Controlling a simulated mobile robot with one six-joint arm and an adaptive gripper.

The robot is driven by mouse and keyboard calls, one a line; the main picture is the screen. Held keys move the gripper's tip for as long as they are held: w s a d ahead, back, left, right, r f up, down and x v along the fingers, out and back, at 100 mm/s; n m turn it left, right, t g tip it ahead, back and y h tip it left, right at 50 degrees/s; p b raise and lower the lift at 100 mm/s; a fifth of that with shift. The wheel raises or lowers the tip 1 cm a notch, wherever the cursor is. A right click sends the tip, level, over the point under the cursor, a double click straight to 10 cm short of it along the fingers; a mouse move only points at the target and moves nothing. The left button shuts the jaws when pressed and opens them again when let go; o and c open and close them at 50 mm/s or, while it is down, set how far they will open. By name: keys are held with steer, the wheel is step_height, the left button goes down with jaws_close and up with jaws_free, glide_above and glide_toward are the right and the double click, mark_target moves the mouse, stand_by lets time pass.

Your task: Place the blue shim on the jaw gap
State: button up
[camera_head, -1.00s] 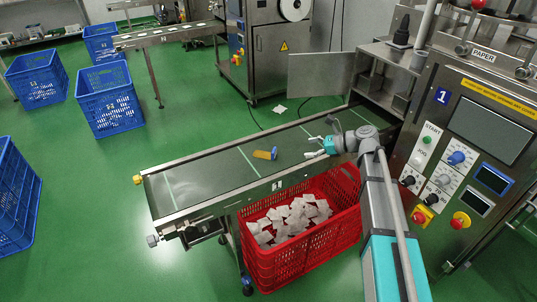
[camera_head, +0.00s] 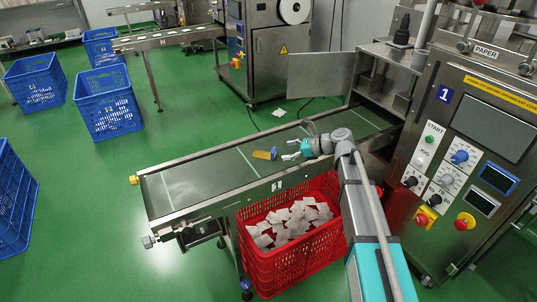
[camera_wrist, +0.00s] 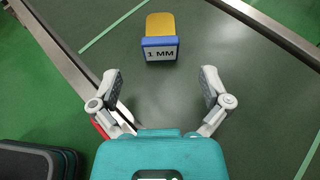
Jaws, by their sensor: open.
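The shim lies flat on the dark conveyor belt (camera_head: 205,178). It has an orange-yellow tongue (camera_head: 261,155) and a blue end block (camera_head: 273,153), with that blue end toward my gripper (camera_head: 289,151). In the wrist view, the blue block (camera_wrist: 160,41) carries a white "1 MM" label, and the yellow tongue (camera_wrist: 160,24) points away. My gripper (camera_wrist: 160,80) is open and empty, its fingers spread wider than the block. The shim is ahead of the fingertips, roughly centred between them and not touched. I cannot make out the jaw gap in either view.
A red crate (camera_head: 275,262) of white teabags stands under the belt's front edge. A control panel (camera_head: 460,170) marked 1 rises at the right. Metal side rails (camera_head: 215,200) border the belt. Blue crates (camera_head: 107,105) stand on the floor at left. The belt's left part is clear.

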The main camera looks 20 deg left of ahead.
mark_target(275, 151)
steer(key=shift+b+x, duration=0.85)
steer(key=shift+x, duration=1.75)
steer(key=shift+w+r, duration=0.1)
steer(key=shift+r, duration=0.1)
steer(key=shift+c, duration=0.3)
steer(key=c, duration=1.1)
steer(key=shift+c, duration=0.2)
steer(key=shift+r, duration=0.15)
